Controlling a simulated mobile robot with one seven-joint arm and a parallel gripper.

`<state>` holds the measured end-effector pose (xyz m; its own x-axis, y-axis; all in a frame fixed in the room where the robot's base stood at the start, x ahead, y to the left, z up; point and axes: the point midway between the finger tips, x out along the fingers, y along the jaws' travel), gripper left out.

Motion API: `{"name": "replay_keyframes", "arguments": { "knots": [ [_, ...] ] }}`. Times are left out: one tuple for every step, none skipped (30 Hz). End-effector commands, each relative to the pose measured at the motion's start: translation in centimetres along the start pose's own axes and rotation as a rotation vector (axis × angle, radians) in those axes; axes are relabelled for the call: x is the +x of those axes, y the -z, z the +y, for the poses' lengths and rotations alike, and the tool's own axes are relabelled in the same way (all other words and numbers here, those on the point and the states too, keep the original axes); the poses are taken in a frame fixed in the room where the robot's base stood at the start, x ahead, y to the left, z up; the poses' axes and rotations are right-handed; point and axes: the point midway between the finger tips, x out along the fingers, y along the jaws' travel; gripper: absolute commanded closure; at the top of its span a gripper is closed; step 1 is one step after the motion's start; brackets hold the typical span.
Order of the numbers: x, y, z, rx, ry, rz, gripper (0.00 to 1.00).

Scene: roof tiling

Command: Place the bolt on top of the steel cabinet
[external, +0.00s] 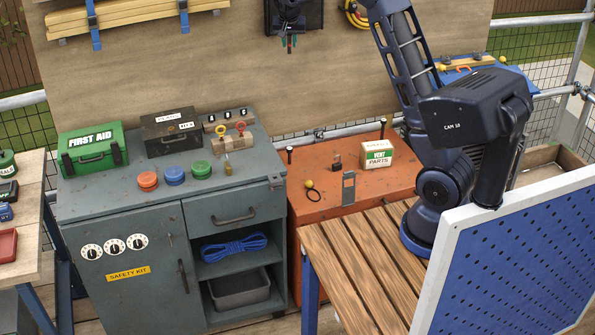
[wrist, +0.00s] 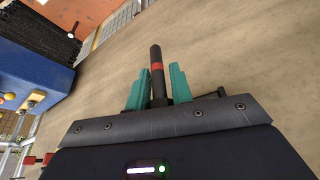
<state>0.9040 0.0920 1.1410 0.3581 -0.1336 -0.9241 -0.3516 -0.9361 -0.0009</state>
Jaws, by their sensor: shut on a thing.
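The steel cabinet (external: 235,187) is the grey one at left in the external view, with a "SAFETY KIT" label, a drawer and open shelves. My gripper (external: 289,42) is small at the top of the external view, in front of the plywood wall and well above the cabinet. In the wrist view, its teal fingers (wrist: 157,88) are shut on the bolt (wrist: 156,56), a dark rod with a red band. The rod points away from the palm, and its lower end is hidden between the fingers.
The cabinet top holds a green first aid box (external: 92,150), a black case (external: 172,131), several coloured buttons (external: 174,176) and a padlock (external: 228,168). An orange chest (external: 330,205) with small parts stands right, and a blue pegboard (external: 520,260) is in front.

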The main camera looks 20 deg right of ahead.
Motion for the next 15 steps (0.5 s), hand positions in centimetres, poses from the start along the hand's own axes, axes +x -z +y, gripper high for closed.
{"name": "replay_keyframes", "arguments": {
  "knots": [
    [-0.1, -0.4, -1.9, -0.036, 0.016, 0.001, 1.00],
    [-0.2, -0.7, -3.0, -0.061, 0.027, 0.001, 1.00],
    [-0.4, -1.1, -4.6, -0.094, 0.041, 0.000, 1.00],
    [-0.5, -1.5, -5.8, -0.120, 0.052, 0.001, 1.00],
    [-0.6, -1.9, -7.1, -0.148, 0.064, 0.000, 1.00],
    [-0.7, -2.4, -8.8, -0.183, 0.078, -0.001, 1.00],
    [-0.9, -2.8, -10.0, -0.211, 0.091, 0.000, 1.00],
    [-1.1, -3.3, -11.2, -0.238, 0.102, 0.000, 1.00],
    [-1.3, -3.9, -12.9, -0.275, 0.117, 0.000, 1.00],
    [-1.4, -4.4, -14.1, -0.301, 0.128, -0.001, 1.00],
    [-1.6, -5.0, -15.3, -0.329, 0.139, -0.001, 1.00],
    [-1.9, -5.7, -16.9, -0.366, 0.155, -0.001, 1.00],
    [-2.1, -6.2, -18.1, -0.393, 0.166, 0.000, 1.00],
    [-2.2, -6.8, -19.2, -0.420, 0.177, -0.001, 1.00],
    [-2.5, -7.6, -20.8, -0.455, 0.192, -0.001, 1.00]
  ]
}}
